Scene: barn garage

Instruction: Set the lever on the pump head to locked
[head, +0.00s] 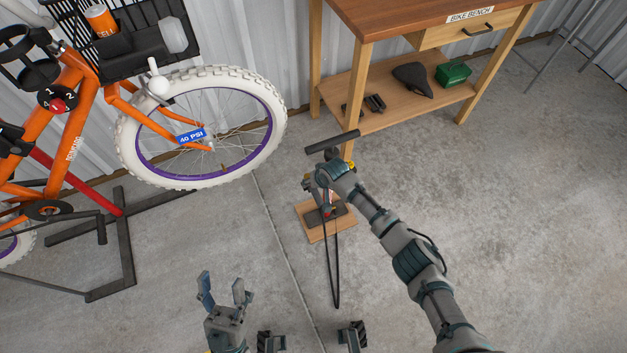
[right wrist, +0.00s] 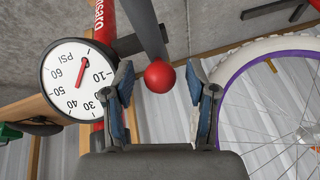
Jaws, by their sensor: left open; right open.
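The floor pump stands on a wooden base (head: 313,231) in the head view, with a dark crossbar handle (head: 332,141) and a black hose (head: 336,285) looping down onto the floor. In the right wrist view, a red ball knob (right wrist: 159,77) on the end of a grey bar (right wrist: 146,30) looks like the lever. My right gripper (right wrist: 160,92) is open, with a finger on each side of the knob and gaps visible. The pump head itself is not clearly seen, so the lever's setting cannot be told. My left gripper (head: 225,290) is open and empty, low over the floor.
A white pump gauge (right wrist: 77,80) sits close beside the right gripper's left finger. An orange bicycle (head: 75,95) with a white tire (head: 272,135) tagged 40 PSI stands left on a dark stand (head: 125,265). The bike bench (head: 400,20) is behind. The right floor is clear.

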